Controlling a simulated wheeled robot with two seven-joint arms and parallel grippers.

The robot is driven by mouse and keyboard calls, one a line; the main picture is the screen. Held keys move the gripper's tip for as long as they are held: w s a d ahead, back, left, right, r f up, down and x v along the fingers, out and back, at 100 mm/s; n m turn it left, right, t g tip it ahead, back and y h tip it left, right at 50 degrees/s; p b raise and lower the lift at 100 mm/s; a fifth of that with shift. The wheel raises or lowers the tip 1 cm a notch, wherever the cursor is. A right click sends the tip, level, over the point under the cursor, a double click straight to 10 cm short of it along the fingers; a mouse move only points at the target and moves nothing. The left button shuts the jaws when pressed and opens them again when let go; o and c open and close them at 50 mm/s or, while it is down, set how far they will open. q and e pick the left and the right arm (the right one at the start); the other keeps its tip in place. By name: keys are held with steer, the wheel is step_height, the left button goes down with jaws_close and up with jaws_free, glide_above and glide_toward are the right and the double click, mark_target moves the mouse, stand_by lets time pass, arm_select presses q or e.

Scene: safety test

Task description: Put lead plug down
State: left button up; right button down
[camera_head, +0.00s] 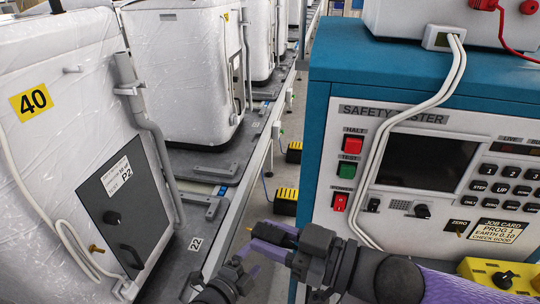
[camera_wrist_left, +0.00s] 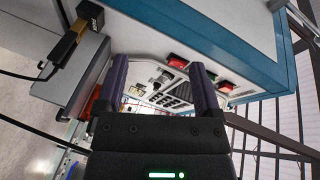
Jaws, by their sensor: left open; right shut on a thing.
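My right gripper (camera_head: 260,238) comes in from the right in the head view, in front of the safety tester. It is shut on a small dark thing with a yellow tip (camera_head: 248,230), which looks like the lead plug. The fingers hide much of it. My left gripper (camera_head: 240,265) is below it, low in the head view, partly cut off by the bottom edge. In the left wrist view my left gripper (camera_wrist_left: 159,66) is open, with nothing visible between its fingers. The tester's panel with red buttons (camera_wrist_left: 178,62) shows beyond them.
The blue safety tester (camera_head: 330,90) stands at right, with white cables (camera_head: 445,75) across its front. Wrapped white appliances (camera_head: 60,70) stand on a conveyor at left. A yellow box (camera_head: 495,270) is at lower right. The left wrist view shows a black-and-brass connector (camera_wrist_left: 67,45) at left.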

arm_select(q)
steer(key=w+d+r+m+g+h, duration=0.1)
steer(key=d+r+m+g+h, duration=0.3)
steer(key=r+m, duration=0.55)
steer(key=w+d+r+m+g+h, duration=0.1)
steer(key=d+r+m+h, duration=0.45)
steer(key=r+m, duration=0.4)
steer(key=s+d+r+m+g, duration=0.2)
steer(key=s+r+m+g, duration=0.1)
steer(key=r+m+g, duration=0.4)
steer(key=s+d+r+m+g, duration=0.3)
steer(key=r+m+g, duration=0.15)
steer(key=m, duration=0.45)
step_height(320, 180, up, 5)
steer(key=m+t+y, duration=0.3)
steer(key=m+y, duration=1.6)
steer(key=m, duration=0.2)
glide_above(269, 231)
steer(key=shift+h, duration=0.25)
step_height(269, 231, down, 11)
steer(key=shift+r, duration=0.1)
